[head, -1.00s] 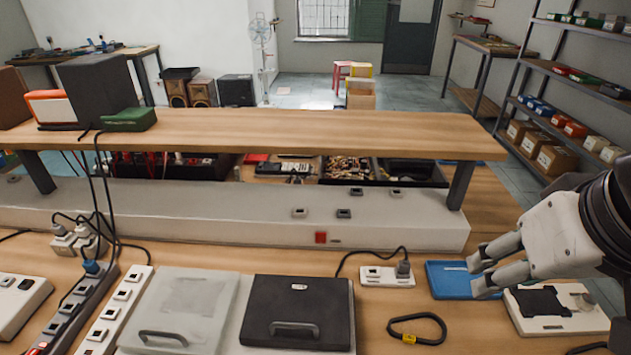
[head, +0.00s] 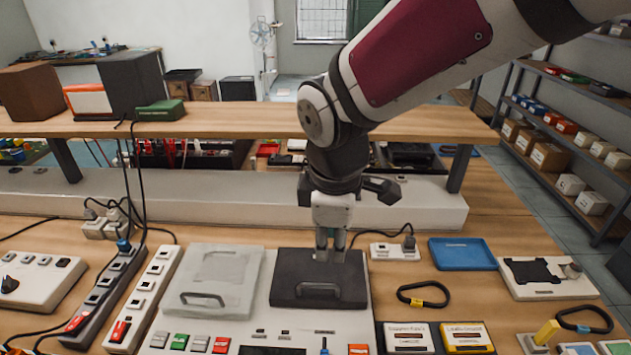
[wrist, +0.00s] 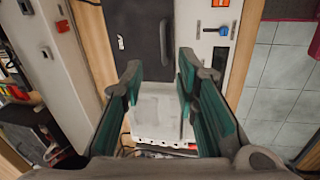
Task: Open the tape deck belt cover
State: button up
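The tape deck (head: 258,318) lies on the bench with two flat covers side by side. The left cover (head: 225,272) is light grey, and the right cover (head: 345,290) is black. Each has a bar handle near its front edge, and both look shut. I cannot tell which is the belt cover. My gripper (head: 330,257) points down in front of the black cover's far part in the head view; contact is unclear. In the wrist view my gripper (wrist: 157,75) is open and empty. The black cover (wrist: 150,30) and the pale cover (wrist: 157,110) show beyond the fingers.
Power strips (head: 148,295) stand left of the deck. A black cable loop (head: 423,295), a blue tray (head: 462,254) and a white device (head: 545,278) lie to the right. A raised wooden shelf (head: 240,120) crosses behind. Two labelled boxes (head: 465,337) stand at the deck's front right.

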aim_at(322, 285)
jog(key=shift+n, duration=0.4)
jog(key=x, duration=0.9)
jog(key=a+x, duration=0.1)
jog(key=x, duration=0.4)
jog(key=shift+s+a+f, duration=0.1)
jog(key=shift+s+f, duration=0.1)
jog(key=shift+f, duration=0.1)
jog(key=shift+c, duration=0.3)
grip_shut()
